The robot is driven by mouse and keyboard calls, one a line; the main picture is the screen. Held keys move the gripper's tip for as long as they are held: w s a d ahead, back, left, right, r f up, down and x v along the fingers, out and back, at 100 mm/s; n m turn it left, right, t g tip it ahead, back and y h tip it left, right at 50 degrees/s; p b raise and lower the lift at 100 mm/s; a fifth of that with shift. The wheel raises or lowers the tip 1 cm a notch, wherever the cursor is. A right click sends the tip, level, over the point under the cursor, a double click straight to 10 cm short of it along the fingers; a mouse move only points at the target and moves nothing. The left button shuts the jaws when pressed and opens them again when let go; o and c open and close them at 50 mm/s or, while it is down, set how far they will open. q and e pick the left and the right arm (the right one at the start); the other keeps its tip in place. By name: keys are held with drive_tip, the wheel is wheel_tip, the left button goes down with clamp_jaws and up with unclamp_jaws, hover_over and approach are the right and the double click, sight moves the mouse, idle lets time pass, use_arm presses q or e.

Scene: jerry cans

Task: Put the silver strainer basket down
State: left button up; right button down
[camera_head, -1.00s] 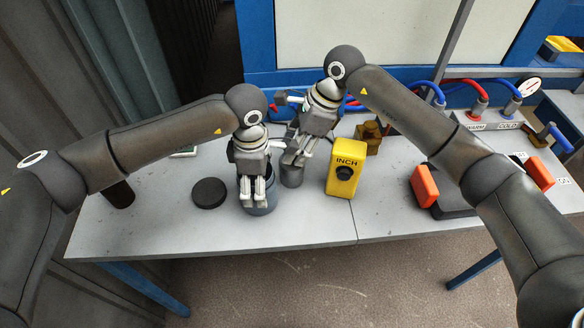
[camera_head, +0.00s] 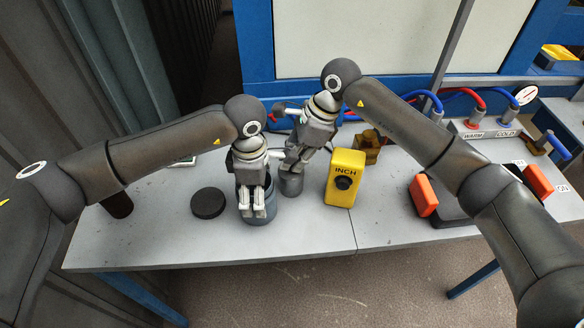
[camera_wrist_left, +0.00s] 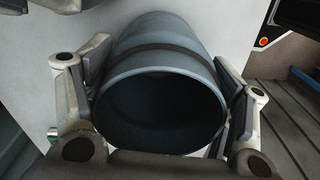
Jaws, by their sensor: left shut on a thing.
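The silver strainer basket seems to be the small silver cylinder (camera_head: 291,185), just right of a blue-grey canister (camera_head: 258,210) at the middle of the table. My right gripper (camera_head: 289,164) reaches down at the cylinder's top; I cannot tell whether its fingers grip it or whether its bottom touches the table. My left gripper (camera_head: 253,205) is shut on the canister. In the left wrist view the canister (camera_wrist_left: 160,75) has a dark open mouth and a finger on each side. Its far end is hidden.
A black disc (camera_head: 208,202) lies left of the canister. A yellow box marked INCH (camera_head: 345,178) stands to the right, with a brass part (camera_head: 367,147) behind it. Orange blocks (camera_head: 423,195) are farther right. The front of the table (camera_head: 300,240) is clear.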

wheel_tip(320, 180, up, 10)
idle(0.4)
drive_tip(key=shift+r, duration=0.1)
idle(0.4)
wheel_tip(320, 180, down, 10)
idle(0.5)
drive_tip(key=shift+f, duration=0.2)
drive_tip(key=c, duration=1.5)
unclamp_jaws()
drive_tip(key=shift+o, duration=0.2)
drive_tip(key=shift+r, duration=0.1)
